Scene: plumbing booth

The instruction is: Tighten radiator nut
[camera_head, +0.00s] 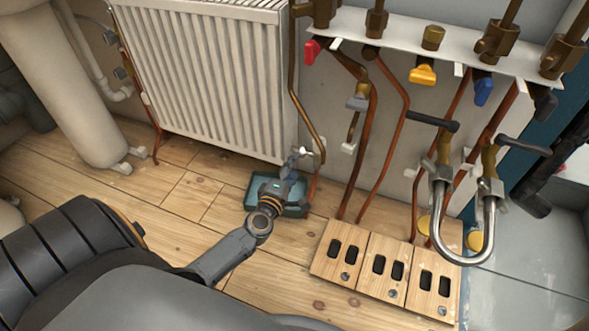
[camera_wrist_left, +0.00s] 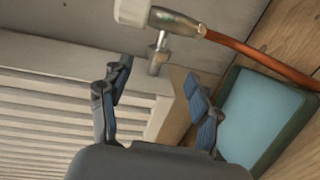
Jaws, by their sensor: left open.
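The white ribbed radiator (camera_head: 205,75) stands at the upper left in the head view, and its slats (camera_wrist_left: 60,125) fill the left of the wrist view. A metal nut and fitting (camera_wrist_left: 158,58) sit at the radiator's lower corner, below a valve with a white cap (camera_wrist_left: 130,12). A copper pipe (camera_wrist_left: 255,55) runs from the valve to the right. My left gripper (camera_head: 294,163) is by this corner. In the wrist view its two fingers (camera_wrist_left: 160,85) are spread, with the radiator corner between them. The nut appears just beyond the fingertips, and nothing is held. My right gripper is not in view.
A teal tray (camera_head: 293,211) lies on the wooden floor below my left gripper; it also shows in the wrist view (camera_wrist_left: 230,165). Copper pipes (camera_head: 390,130) and coloured valves stand to the right, above wooden floor plates (camera_head: 365,272). A white cylinder (camera_head: 75,85) stands at left.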

